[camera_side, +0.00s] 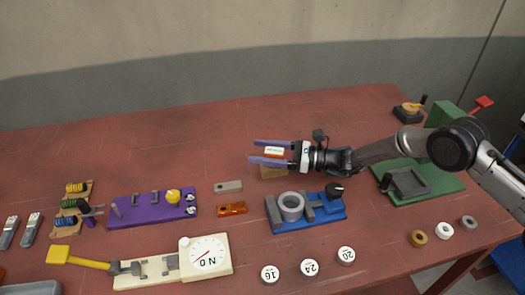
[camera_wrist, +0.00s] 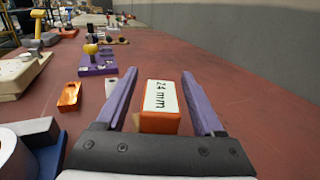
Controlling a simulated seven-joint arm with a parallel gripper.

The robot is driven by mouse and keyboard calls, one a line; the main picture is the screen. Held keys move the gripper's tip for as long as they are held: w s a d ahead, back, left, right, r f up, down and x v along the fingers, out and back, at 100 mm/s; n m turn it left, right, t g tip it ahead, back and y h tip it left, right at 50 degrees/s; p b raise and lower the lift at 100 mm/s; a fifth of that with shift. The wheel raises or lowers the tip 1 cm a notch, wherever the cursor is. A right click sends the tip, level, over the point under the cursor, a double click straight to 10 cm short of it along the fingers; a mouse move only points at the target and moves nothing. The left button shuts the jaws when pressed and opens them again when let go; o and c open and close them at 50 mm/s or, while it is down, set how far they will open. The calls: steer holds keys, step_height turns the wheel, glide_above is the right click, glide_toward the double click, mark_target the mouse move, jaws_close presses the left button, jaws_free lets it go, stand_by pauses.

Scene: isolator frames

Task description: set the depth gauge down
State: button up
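The likely depth gauge is an orange block with a white face, standing between my fingers in the side view (camera_side: 274,152). In the wrist view the orange block (camera_wrist: 163,105) has a label reading "24 mm". My gripper (camera_side: 270,152) has two purple fingers spread wide, one on each side of the block.
A blue fixture with a grey ring (camera_side: 291,206) stands in front of my gripper. An orange part (camera_side: 232,209) and a grey plate (camera_side: 228,186) lie left of it. A purple fixture (camera_side: 150,210) and a cream dial board (camera_side: 205,258) are farther left. The table behind is clear.

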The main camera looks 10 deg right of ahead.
mark_target(284, 151)
steer(key=shift+d+r, duration=0.2)
steer(key=shift+r, duration=0.25)
steer(key=v, duration=0.5)
steer(key=r, duration=0.7)
steer(key=shift+a, duration=0.2)
steer(key=s+d+r+n+g+h, duration=0.35)
steer(key=s+r+n, duration=0.25)
steer(key=s, duration=0.4)
steer(key=s+d+r+n+g+h, duration=0.2)
steer(key=s+d+r+n, duration=0.35)
steer(key=s, duration=0.35)
steer(key=s+d+f+n+t+h, duration=0.1)
steer(key=s+d+n+h, duration=0.4)
steer(key=s+d, duration=0.6)
steer(key=s+d+f+n+t+h, duration=0.2)
steer(key=s+d+n+h, duration=0.4)
steer(key=s+d, duration=0.6)
steer(key=shift+s+f+t, duration=0.2)
steer(key=shift+t, duration=0.45)
